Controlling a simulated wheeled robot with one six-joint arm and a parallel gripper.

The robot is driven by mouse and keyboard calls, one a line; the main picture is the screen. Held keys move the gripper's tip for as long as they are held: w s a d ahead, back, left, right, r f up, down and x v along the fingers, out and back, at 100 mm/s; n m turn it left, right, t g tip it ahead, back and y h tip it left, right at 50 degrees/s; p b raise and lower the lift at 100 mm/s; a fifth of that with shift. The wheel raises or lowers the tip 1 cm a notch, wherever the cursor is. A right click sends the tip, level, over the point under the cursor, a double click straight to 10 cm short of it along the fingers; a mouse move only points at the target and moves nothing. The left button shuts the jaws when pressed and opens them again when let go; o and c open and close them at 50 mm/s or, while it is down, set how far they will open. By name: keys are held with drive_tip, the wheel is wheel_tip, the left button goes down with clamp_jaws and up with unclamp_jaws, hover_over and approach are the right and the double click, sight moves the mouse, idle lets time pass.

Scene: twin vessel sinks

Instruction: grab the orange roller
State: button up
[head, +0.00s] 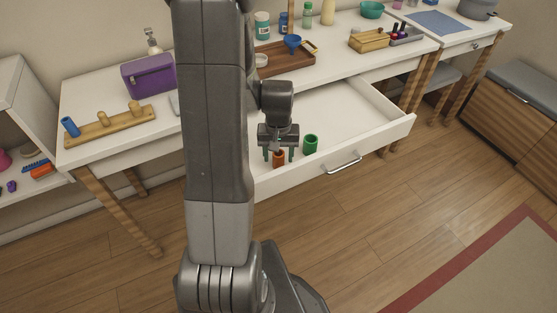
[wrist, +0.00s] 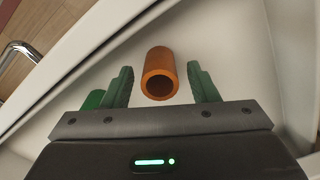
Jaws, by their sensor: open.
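The orange roller (head: 279,158) is a short hollow cylinder in the open white drawer (head: 350,124). It also shows in the wrist view (wrist: 160,73), with its open end facing the camera. My gripper (head: 279,154) is open, pointing down into the drawer over the roller. In the wrist view its green fingers (wrist: 160,84) are on either side of the roller, with a gap on both sides. My arm hides part of the drawer's left side in the head view.
A green roller (head: 310,144) stands close to the right of my gripper in the drawer. The drawer front with its metal handle (head: 344,164) is near. A purple box (head: 148,75) and a wooden peg rack (head: 107,125) are on the table at left. The drawer's right part is empty.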

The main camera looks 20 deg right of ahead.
wheel_tip(320, 180, down, 2)
drive_tip(key=shift+f, duration=0.2)
drive_tip(key=c, duration=1)
